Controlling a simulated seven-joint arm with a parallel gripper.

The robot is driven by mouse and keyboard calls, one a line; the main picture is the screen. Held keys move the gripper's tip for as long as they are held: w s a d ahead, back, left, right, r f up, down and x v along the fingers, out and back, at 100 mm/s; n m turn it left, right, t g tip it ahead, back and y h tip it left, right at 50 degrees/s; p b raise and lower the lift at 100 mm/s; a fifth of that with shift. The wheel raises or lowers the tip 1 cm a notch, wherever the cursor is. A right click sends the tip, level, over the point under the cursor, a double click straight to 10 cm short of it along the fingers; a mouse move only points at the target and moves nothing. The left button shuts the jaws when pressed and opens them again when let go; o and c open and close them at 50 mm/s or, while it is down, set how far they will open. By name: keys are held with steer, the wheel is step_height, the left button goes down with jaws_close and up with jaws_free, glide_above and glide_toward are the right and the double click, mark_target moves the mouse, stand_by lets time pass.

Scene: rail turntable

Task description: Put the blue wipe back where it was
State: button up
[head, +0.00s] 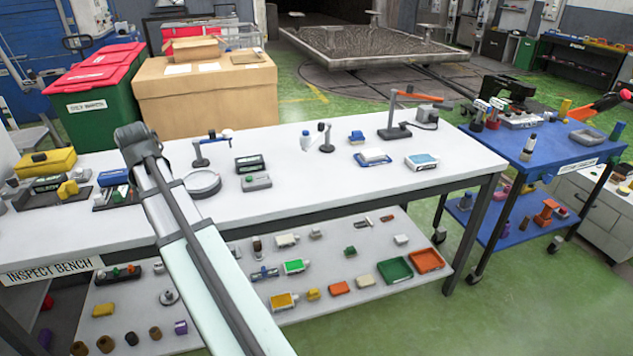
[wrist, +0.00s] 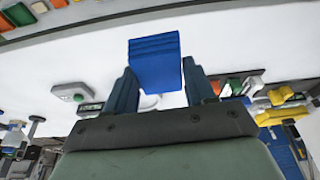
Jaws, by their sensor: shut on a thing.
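The blue wipe (wrist: 155,60) is a folded, layered blue block in the wrist view. My gripper (wrist: 159,72) is shut on it, with one dark blue finger at each side, and the wipe sticks out past the fingertips. The white inspect bench (head: 300,160) lies beyond the wipe. In the head view my arm reaches up over the left part of the bench, and the wipe and fingers are hidden there. A small blue item (head: 357,137) and a white pad on a blue base (head: 375,157) sit on the right half of the bench.
A round grey dish (head: 202,184), a grey box with a green button (head: 256,182) and a dark green-faced device (head: 249,163) stand near my arm. An orange-armed stand (head: 397,120) is at the back right.

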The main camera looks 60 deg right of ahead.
steer(key=s+d+m, duration=0.1)
steer(key=s+d, duration=1.1)
steer(key=d, duration=0.3)
steer(key=s+d+m+g, duration=0.1)
steer(key=s+d+m, duration=0.1)
steer(key=s+d, duration=1.2)
steer(key=s+d+m, duration=0.1)
steer(key=s+d, duration=1)
steer(key=d, duration=0.6)
steer(key=shift+w+d+f+n+t, duration=0.2)
steer(key=shift+f+n, duration=0.4)
steer(key=shift+f, duration=1)
steer(key=shift+w+d+f+n+t, duration=0.2)
steer(key=shift+f+n, duration=0.4)
steer(key=shift+f, duration=1.05)
steer(key=shift+w+d+f+n+t, duration=0.15)
steer(key=shift+f+n, duration=0.45)
steer(key=shift+f, duration=1)
steer(key=shift+f, duration=0.1)
steer(key=o, duration=0.9)
steer(key=shift+o, duration=0.2)
